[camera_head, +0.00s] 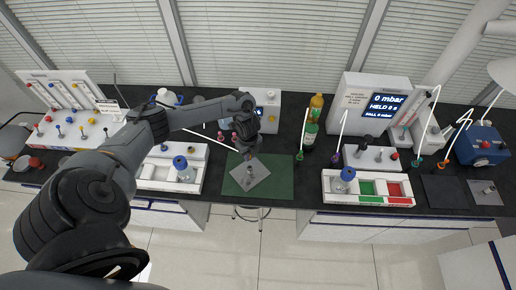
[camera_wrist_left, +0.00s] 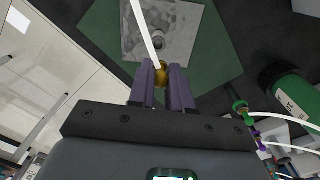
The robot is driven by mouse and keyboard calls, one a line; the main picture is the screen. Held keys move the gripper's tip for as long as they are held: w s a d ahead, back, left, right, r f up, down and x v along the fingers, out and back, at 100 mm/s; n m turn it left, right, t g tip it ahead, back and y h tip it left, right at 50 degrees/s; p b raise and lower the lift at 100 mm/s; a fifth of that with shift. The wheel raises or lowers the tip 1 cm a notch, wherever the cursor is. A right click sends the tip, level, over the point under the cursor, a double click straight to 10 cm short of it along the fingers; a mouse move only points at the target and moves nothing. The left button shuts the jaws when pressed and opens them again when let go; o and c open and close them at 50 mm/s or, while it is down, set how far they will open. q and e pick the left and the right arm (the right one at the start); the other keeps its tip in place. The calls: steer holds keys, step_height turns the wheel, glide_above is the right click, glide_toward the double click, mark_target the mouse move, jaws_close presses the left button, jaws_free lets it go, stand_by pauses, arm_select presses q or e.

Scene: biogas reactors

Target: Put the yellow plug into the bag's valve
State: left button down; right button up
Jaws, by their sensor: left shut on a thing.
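My left gripper (camera_head: 244,149) is over the far part of the green mat (camera_head: 282,183). In the left wrist view its purple fingers (camera_wrist_left: 162,88) are shut on the yellow plug (camera_wrist_left: 162,74), which has a white tube running up from it. The grey square bag (camera_head: 262,182) lies flat on the mat, and it also shows in the wrist view (camera_wrist_left: 190,35). Its valve (camera_head: 249,169) stands near the bag's middle; it shows in the wrist view (camera_wrist_left: 159,40) just beyond the plug. The plug and valve look apart. My right gripper is not in view.
Green (camera_head: 310,134) and amber bottles stand right of the mat. White trays with blue-capped bottles (camera_head: 180,163) (camera_head: 347,174) flank it. A pressure display unit (camera_head: 375,100) and blue device (camera_head: 483,146) are further right. The mat's right part is clear.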

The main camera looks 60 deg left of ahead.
arm_select(q)
steer(key=shift+s+f+b, duration=0.2)
steer(key=shift+f+b, duration=0.1)
steer(key=shift+f, duration=0.15)
steer(key=shift+d+f+b, duration=0.1)
steer(key=shift+f+b, duration=2.05)
steer(key=shift+f, duration=0.05)
steer(key=shift+r, duration=0.1)
steer(key=shift+f, duration=0.2)
steer(key=shift+f, duration=0.3)
steer(key=shift+f, duration=0.5)
stand_by(0.6)
steer(key=c, duration=1)
jaws_free()
